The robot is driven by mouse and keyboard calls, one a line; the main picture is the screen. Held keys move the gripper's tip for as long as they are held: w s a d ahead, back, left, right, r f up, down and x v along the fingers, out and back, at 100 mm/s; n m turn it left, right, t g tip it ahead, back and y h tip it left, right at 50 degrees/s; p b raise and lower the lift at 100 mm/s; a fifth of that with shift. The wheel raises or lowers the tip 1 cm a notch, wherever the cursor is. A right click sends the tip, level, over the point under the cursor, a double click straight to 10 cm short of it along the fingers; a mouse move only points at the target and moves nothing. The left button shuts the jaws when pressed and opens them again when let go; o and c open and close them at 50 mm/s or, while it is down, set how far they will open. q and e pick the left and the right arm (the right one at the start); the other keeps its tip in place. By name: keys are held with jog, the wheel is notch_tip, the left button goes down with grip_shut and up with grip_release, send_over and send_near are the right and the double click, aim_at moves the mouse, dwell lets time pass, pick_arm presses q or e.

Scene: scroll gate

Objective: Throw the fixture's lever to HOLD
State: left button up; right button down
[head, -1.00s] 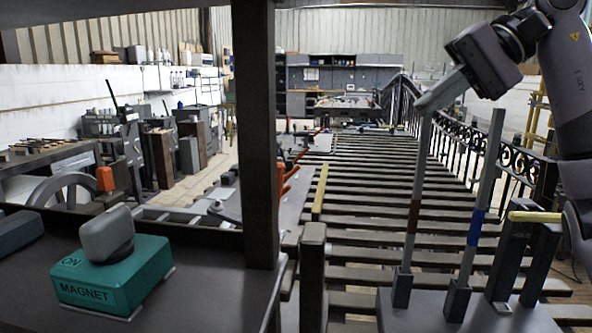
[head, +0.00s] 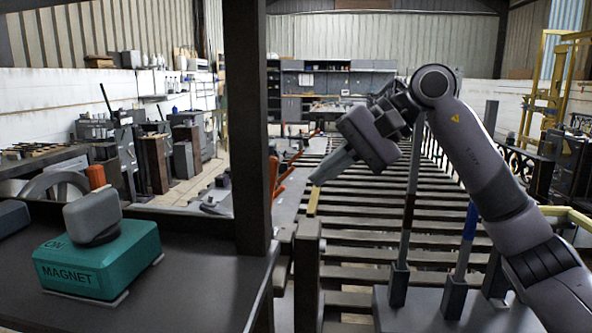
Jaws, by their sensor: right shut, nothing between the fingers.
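My right gripper (head: 316,180) is shut and empty. It points down and to the left in the head view, above the slatted bed. Orange handles (head: 274,174) show to its left, partly behind a dark post. I cannot tell which handle, if any, is the fixture's lever, and no HOLD label is legible now. Two upright bars stand in sockets on a grey plate (head: 425,316) at the lower right. One bar has a brown band (head: 407,212), the other a blue band (head: 470,222). My right arm hides part of them. My left gripper is not in view.
A dark post (head: 247,130) stands left of centre. A teal block marked ON and MAGNET (head: 98,262) with a grey knob sits on a dark table (head: 190,300). The slatted bed (head: 355,232) runs back, with a railing along its right side.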

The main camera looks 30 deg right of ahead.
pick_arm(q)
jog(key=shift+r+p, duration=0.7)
pick_arm(e)
jog(key=shift+w+a, duration=0.75)
jog(key=shift+a, duration=0.2)
jog(key=shift+w+a, duration=0.7)
jog(key=shift+a, duration=0.25)
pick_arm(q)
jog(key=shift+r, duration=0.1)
